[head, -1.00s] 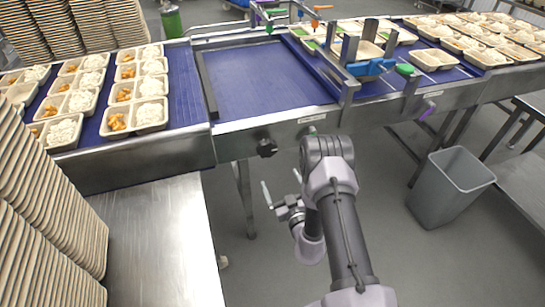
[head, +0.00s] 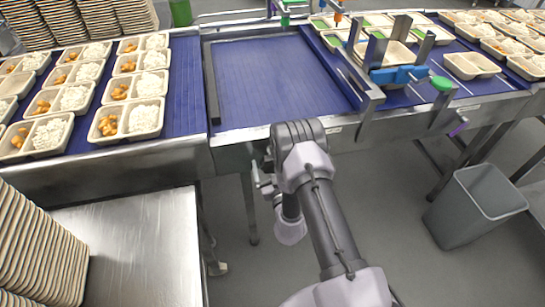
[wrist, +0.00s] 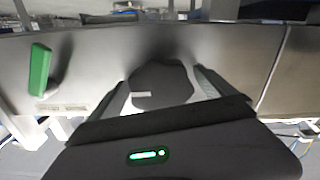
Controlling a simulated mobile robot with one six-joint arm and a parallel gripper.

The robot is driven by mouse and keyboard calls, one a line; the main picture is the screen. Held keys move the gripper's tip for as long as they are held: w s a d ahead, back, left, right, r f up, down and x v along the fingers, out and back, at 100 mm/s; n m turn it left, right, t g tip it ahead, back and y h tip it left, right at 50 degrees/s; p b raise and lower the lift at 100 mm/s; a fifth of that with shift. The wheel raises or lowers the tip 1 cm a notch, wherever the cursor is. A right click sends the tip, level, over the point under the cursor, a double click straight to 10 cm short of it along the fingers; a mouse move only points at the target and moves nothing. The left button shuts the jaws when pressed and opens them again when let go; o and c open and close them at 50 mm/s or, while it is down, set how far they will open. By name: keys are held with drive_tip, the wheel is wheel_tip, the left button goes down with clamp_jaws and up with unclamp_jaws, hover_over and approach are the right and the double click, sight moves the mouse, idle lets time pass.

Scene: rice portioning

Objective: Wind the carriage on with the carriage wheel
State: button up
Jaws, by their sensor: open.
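My gripper (head: 260,180) is at the front side of the conveyor, below the bare blue belt section, partly hidden behind my arm. In the wrist view my gripper (wrist: 162,88) is open, its two fingers apart. A dark rounded shape, which looks like the carriage wheel (wrist: 160,80), lies between the fingers; I cannot tell whether they touch it. The wheel is hidden by my arm in the head view. What looks like the carriage, a metal frame with a blue block (head: 398,75), stands over the belt at right, around a tray (head: 386,54).
Filled trays (head: 133,118) stand on the left belt, more at the far right. Tray stacks (head: 35,250) stand at the left by a steel table (head: 140,245). A grey bin (head: 475,205) stands at the right. A green handle (wrist: 40,70) sticks out at left in the wrist view.

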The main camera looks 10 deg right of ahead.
drive_tip(key=shift+s, duration=0.15)
drive_tip(key=c, duration=1.4)
